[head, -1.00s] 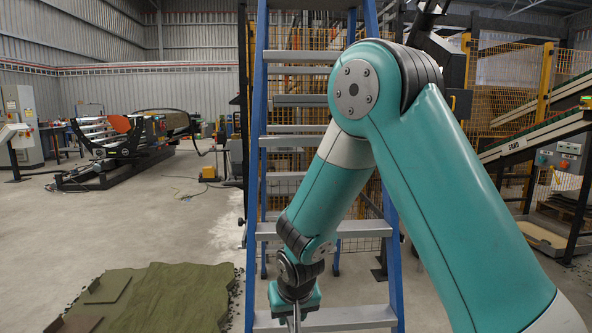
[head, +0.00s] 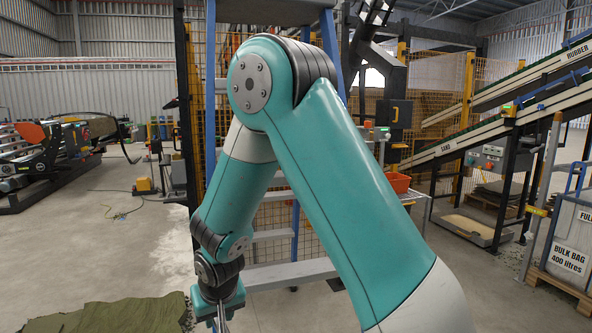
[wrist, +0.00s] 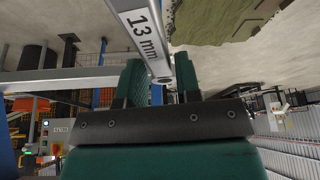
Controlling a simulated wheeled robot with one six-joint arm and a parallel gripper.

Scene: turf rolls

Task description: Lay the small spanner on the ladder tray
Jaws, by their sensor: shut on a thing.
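The small spanner, a grey metal bar marked "13 mm" (wrist: 140,32), shows in the wrist view. It runs from the top edge down between the dark green jaws of my gripper (wrist: 160,85), which is shut on it. In the head view my gripper (head: 219,307) points down near the bottom edge, in front of the ladder's lower steps; only a bit of grey metal shows below it. The blue ladder (head: 212,90) with grey steps stands behind my arm, partly hidden by it. A grey-blue flat piece (head: 268,12) tops it, cut by the frame; I cannot tell if this is the tray.
Rolled-out turf (head: 130,316) lies on the floor at lower left. A yellow mesh fence (head: 437,105) and conveyors (head: 520,105) stand behind at right. An orange bin (head: 397,182) sits behind my arm. A bulk bag (head: 572,240) is at far right.

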